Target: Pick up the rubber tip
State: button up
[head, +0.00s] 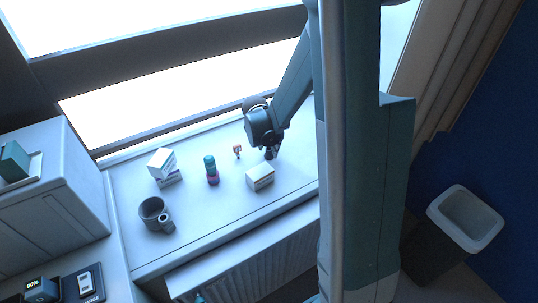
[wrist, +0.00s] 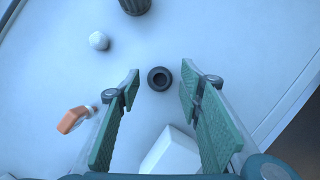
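The rubber tip (wrist: 159,78) is a small dark ring with a hole in its middle, standing on the pale surface in the wrist view. It lies between the lines of my two fingers, just past the fingertips. My gripper (wrist: 160,82) is open and empty, with green pads on both fingers. In the head view my gripper (head: 270,153) is low over the right part of the white sill, and I cannot tell the tip from the dark fingers there.
An orange-and-white item (wrist: 75,119) lies left of my fingers, and a white box (wrist: 172,154) is close below them. A white knob-like thing (wrist: 99,41) is farther off. A teal bottle (head: 211,168), stacked boxes (head: 162,164) and a grey mug (head: 153,211) stand to the left.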

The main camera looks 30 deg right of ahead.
jog(key=shift+x, duration=1.05)
jog(key=c, duration=0.8)
